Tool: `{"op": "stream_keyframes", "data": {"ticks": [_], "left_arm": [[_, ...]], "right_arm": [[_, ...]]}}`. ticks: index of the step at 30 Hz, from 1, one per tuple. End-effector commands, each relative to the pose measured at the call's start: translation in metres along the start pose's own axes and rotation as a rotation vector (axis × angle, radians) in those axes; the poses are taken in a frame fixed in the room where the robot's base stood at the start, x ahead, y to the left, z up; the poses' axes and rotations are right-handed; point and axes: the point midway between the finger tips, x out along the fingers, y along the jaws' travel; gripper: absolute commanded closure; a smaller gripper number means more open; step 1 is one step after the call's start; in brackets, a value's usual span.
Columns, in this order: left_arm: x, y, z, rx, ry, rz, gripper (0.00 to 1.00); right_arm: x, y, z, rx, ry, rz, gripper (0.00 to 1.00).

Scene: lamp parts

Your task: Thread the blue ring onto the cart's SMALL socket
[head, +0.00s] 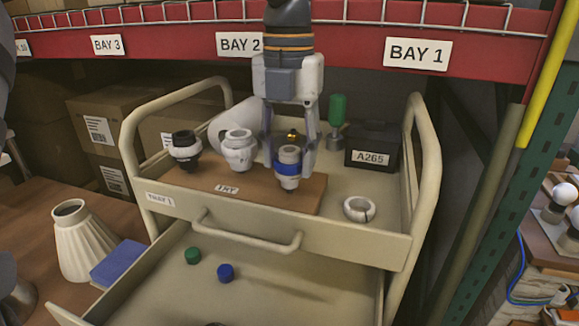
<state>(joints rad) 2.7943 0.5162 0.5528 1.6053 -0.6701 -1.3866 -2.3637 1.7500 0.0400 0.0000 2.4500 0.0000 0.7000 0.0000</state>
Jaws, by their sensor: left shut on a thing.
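The blue ring (287,169) sits around a small pale socket (288,183) at the front of a brown board (245,190) on the cart's top. My left gripper (289,165) points down with one finger on each side, shut on the blue ring. Whether the ring is fully seated cannot be told. A larger white socket (239,152) and a black-and-white socket (185,150) stand to the left on the board. My right gripper is not in view.
A split white ring (359,209) lies right of the board. A dark A265 box (372,148) and a green-handled tool (337,120) stand behind. The open drawer holds a green cap (193,256) and blue cap (225,273). Cart rails (428,190) rise at both sides.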

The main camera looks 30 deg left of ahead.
Motion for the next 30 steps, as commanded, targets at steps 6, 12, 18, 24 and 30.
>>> {"op": "stream_keyframes", "data": {"ticks": [6,12,18,24,30], "left_arm": [[0.0009,0.0003,-0.0002,0.257,0.002,-0.001,0.99],[0.001,0.0003,-0.0002,0.264,0.002,-0.001,0.99],[0.0016,0.001,0.0002,0.479,0.003,0.0,0.42],[0.0013,0.0012,0.0003,0.476,0.002,0.0,0.37],[-0.0071,0.0011,0.001,0.475,-0.001,0.002,0.37]], "right_arm": [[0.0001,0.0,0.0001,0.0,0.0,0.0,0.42],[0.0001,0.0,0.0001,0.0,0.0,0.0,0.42],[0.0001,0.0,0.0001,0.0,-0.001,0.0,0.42],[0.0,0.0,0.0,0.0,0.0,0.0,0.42],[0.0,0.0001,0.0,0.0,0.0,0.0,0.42]]}}
